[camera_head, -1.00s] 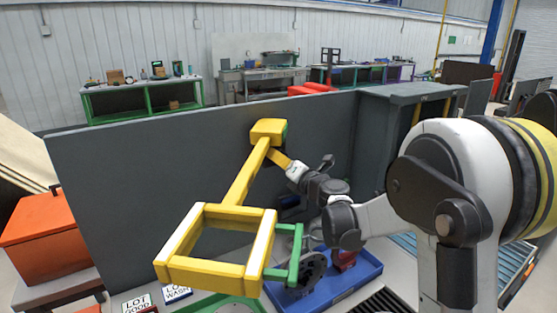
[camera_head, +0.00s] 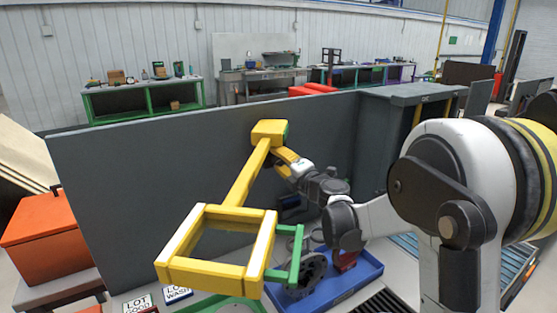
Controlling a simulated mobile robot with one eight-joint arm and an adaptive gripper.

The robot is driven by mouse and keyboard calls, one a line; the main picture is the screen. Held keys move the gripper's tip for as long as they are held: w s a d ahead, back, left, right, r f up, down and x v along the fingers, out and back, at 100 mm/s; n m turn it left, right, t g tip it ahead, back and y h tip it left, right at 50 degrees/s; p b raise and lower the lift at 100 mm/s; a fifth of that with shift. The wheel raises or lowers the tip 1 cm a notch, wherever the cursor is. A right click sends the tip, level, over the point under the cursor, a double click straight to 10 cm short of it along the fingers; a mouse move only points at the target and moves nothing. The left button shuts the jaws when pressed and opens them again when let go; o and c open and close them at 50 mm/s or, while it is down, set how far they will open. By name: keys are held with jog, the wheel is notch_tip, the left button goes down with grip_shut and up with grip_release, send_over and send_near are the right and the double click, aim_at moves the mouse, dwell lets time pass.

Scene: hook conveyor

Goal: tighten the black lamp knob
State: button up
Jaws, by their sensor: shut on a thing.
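A yellow lamp with a square frame head (camera_head: 218,249) and a long yellow arm (camera_head: 247,184) runs up to a yellow block (camera_head: 268,132) at the dark grey panel. My gripper (camera_head: 284,158) is at the underside of this block, at its right, with its yellow fingers reaching up to it. The black lamp knob cannot be made out; the block or my fingers hide it. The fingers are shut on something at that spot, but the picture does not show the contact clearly.
The dark grey panel (camera_head: 120,180) stands behind the lamp. A blue tray (camera_head: 345,285) with a dark round part (camera_head: 307,275) lies below my arm. A green bracket (camera_head: 285,256) juts from the lamp frame. An orange box (camera_head: 45,238) stands at left.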

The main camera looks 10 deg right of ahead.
dwell(0.3)
jog(key=o, duration=1.2)
jog(key=v, duration=0.8)
